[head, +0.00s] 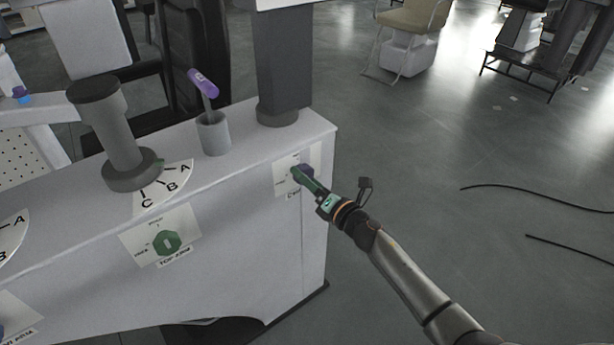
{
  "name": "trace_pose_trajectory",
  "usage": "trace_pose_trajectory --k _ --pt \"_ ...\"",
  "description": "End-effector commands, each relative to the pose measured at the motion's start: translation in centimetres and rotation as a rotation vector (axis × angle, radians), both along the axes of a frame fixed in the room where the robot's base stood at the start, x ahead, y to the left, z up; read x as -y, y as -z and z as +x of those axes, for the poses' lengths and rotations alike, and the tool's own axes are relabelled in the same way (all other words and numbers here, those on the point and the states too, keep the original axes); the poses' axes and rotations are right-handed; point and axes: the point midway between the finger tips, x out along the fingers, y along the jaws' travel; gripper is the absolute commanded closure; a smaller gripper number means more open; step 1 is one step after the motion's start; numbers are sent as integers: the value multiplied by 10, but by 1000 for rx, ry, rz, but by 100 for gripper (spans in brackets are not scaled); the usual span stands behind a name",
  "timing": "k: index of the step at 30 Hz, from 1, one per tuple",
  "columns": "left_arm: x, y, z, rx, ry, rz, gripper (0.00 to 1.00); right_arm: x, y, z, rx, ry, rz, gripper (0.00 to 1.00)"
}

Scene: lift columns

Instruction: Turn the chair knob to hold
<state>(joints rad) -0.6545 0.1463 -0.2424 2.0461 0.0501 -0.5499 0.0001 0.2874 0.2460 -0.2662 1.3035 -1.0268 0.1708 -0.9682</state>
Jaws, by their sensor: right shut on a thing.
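A dark purple knob (305,171) sits on a white label plate (285,180) at the right end of the console's front face. The plate's lettering is mostly covered, so I cannot read its positions or tell which way the knob points. My right gripper (302,174) reaches in from the lower right and is shut on this knob. Its fingers hide part of the knob. A green hexagonal knob (167,243) is on another labelled plate further left on the same face. My left gripper is not in view.
The white console (240,240) carries a grey lever post (120,135) with an A-B-C dial, a purple-handled lever (203,84) in a grey cup and a dark column (283,60). Open grey floor lies to the right, with black cables (540,190). A beige chair (412,14) stands behind.

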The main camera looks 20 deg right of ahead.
Motion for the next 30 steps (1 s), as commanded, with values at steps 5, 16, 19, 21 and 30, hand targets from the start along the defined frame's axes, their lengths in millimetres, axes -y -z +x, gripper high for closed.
trace_pose_trajectory --k 5,16,19,21,30 --pt "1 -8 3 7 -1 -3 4 0 -2 0 -58 1 159 89" --pt "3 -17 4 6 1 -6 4 -1 -3 0 -168 1 464 89" --pt "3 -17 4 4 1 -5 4 -1 -3 0 -192 1 530 89" --pt "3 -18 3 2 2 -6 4 0 -3 0 -207 2 569 89" --pt "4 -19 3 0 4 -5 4 0 -3 0 -244 2 675 89"
